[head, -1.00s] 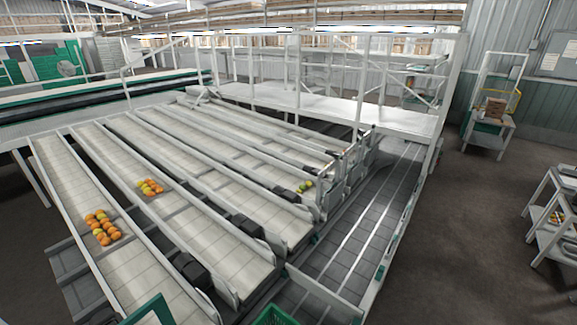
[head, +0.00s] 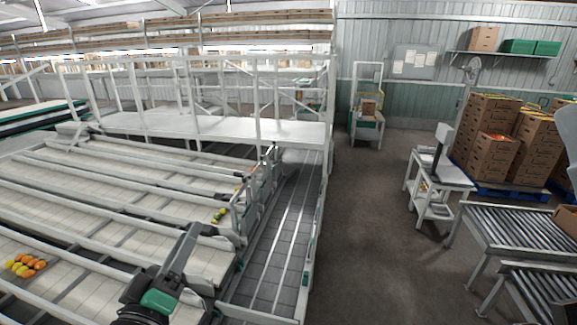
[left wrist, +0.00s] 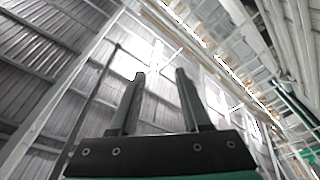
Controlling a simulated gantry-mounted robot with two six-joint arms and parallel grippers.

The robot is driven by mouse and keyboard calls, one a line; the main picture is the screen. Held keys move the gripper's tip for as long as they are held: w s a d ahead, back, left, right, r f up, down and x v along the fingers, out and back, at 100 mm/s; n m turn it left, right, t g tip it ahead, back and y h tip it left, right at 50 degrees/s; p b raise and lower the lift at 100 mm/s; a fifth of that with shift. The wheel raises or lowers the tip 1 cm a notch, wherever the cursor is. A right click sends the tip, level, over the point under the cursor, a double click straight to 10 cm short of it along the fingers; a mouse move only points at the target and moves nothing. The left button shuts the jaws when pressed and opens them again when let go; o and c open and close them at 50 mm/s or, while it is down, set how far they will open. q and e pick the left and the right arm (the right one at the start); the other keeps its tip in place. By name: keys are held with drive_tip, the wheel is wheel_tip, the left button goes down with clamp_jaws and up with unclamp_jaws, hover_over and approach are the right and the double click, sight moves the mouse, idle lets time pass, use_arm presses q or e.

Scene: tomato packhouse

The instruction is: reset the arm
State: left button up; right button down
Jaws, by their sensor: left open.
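My left gripper (head: 188,240) rises from the bottom of the head view, over the near ends of the sorting lanes. In the left wrist view its two dark fingers (left wrist: 159,74) stand apart with nothing between them. They point up toward the metal roof and bright lights. The gripper is open and empty. My right gripper is not in view.
Pale conveyor lanes (head: 85,215) carry several orange and yellow-green tomatoes (head: 24,264). A grey belt (head: 275,245) runs beside them. A roller conveyor (head: 515,235) and stacked cartons (head: 490,125) stand at right. Dark floor (head: 375,215) between is clear.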

use_arm(q)
drive_tip(key=s+r+m+t, duration=0.3)
drive_tip(key=s+r, duration=0.3)
drive_tip(key=r, duration=0.3)
drive_tip(key=s+r+m+t+p, duration=0.1)
drive_tip(key=s+r+m+t, duration=0.15)
drive_tip(key=s+r, duration=0.5)
drive_tip(key=s+r+m+t, duration=0.3)
drive_tip(key=s+r, duration=0.1)
drive_tip(key=r, duration=0.6)
wheel_tip(320, 180, down, 61)
drive_tip(key=b, duration=6)
drive_tip(key=shift+d+r+g+b, duration=0.15)
drive_tip(key=shift+d+g+b, duration=0.05)
drive_tip(key=shift+g+b, duration=0.15)
drive_tip(key=shift+m, duration=0.25)
